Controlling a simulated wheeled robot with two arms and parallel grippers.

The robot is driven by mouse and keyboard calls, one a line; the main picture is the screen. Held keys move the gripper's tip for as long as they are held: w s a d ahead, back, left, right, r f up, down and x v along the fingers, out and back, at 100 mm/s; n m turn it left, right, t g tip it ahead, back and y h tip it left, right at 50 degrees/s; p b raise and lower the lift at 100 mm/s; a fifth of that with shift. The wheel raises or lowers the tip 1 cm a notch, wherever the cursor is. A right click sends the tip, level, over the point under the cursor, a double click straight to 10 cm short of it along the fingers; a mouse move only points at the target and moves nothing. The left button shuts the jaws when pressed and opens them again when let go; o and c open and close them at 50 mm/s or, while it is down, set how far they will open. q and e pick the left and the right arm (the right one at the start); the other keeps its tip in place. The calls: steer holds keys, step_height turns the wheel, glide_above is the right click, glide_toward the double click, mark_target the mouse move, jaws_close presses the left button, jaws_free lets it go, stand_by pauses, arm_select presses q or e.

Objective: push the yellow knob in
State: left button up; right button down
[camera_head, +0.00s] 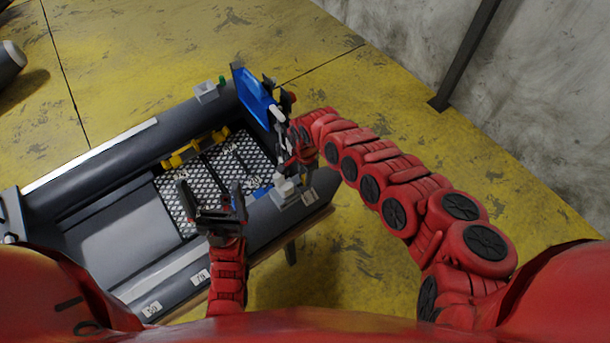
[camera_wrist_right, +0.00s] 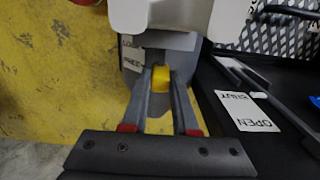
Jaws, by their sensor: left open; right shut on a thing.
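The yellow knob (camera_wrist_right: 160,82) shows in the right wrist view, below a pale grey fitting (camera_wrist_right: 172,15). My right gripper (camera_wrist_right: 162,76) has its two fingers on either side of the knob and is shut on it. How far the knob sticks out is hard to tell. In the head view the knob cannot be made out. My left gripper (camera_head: 210,198) is open and empty, above the near side of the boat.
The dark grey inflatable boat (camera_head: 110,165) has a mesh floor panel (camera_head: 240,158). A blue panel (camera_head: 255,98) stands at its far right end. Labels reading OPEN (camera_wrist_right: 258,124) and SHUT lie beside my right gripper. Yellow floor surrounds the boat; a grey wall (camera_head: 540,90) is at right.

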stand_by(0.7)
steer(key=shift+s+a+r+p, duration=0.15)
steer(key=shift+s+a+p, duration=0.55)
steer(key=shift+a+p, duration=0.1)
steer(key=shift+s+a, duration=0.1)
steer(key=shift+a, duration=0.05)
steer(key=shift+f, duration=0.2)
steer(key=c, duration=0.7)
jaws_free()
step_height(320, 180, up, 12)
steer(key=b, duration=0.2)
step_height(320, 180, up, 6)
steer(key=f+p, duration=0.1)
steer(key=p, duration=0.3)
glide_above(300, 184)
steer(key=shift+s+a+r, duration=0.1)
steer(key=shift+a+r, duration=0.05)
steer(key=shift+r, duration=0.1)
